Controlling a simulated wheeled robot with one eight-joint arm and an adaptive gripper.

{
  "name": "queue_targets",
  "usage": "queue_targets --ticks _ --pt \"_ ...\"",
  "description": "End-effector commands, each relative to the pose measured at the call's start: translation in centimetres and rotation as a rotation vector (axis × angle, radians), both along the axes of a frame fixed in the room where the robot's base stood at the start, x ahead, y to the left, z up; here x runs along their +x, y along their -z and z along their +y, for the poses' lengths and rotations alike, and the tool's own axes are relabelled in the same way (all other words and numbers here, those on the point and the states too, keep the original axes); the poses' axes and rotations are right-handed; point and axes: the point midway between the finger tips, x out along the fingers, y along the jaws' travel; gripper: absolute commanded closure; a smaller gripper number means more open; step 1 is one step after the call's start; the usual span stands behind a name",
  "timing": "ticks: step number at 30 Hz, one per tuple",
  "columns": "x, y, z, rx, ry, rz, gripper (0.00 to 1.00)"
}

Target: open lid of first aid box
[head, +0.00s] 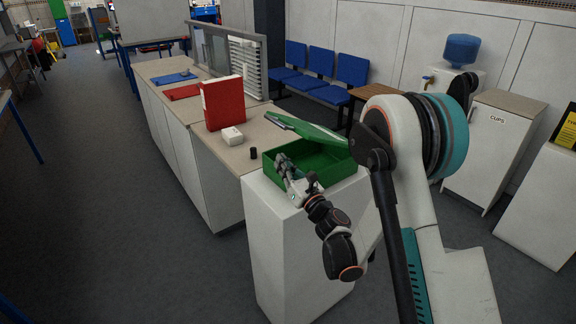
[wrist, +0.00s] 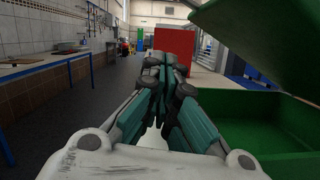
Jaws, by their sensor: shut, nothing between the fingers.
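The green first aid box (head: 322,168) stands on a white pedestal (head: 290,250) in the head view. Its lid (head: 308,131) is tilted up, and the open inside of the box shows. In the wrist view the box (wrist: 275,122) is at the right with the raised lid (wrist: 265,35) above it. My gripper (head: 282,163) is at the box's left front side, and its shut fingers also show in the wrist view (wrist: 168,70). Nothing is between the fingers. I cannot tell whether the gripper touches the box.
A counter (head: 170,68) behind the pedestal holds a red binder (head: 223,102), a small white box (head: 231,136) and a dark cylinder (head: 253,153). Blue chairs (head: 320,62) and a white cabinet (head: 490,140) stand behind.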

Motion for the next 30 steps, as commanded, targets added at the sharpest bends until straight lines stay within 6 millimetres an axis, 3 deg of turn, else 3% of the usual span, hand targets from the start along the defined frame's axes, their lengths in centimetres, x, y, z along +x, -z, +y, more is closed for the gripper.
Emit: queue_targets --ticks 8,18,30 --pt "4.6 -1.1 2.9 -0.001 -0.001 0.000 1.00" --pt "4.7 -4.7 2.2 -0.001 0.000 -0.001 1.00" --pt "4.7 -5.1 2.2 -0.002 0.000 -0.001 1.00"
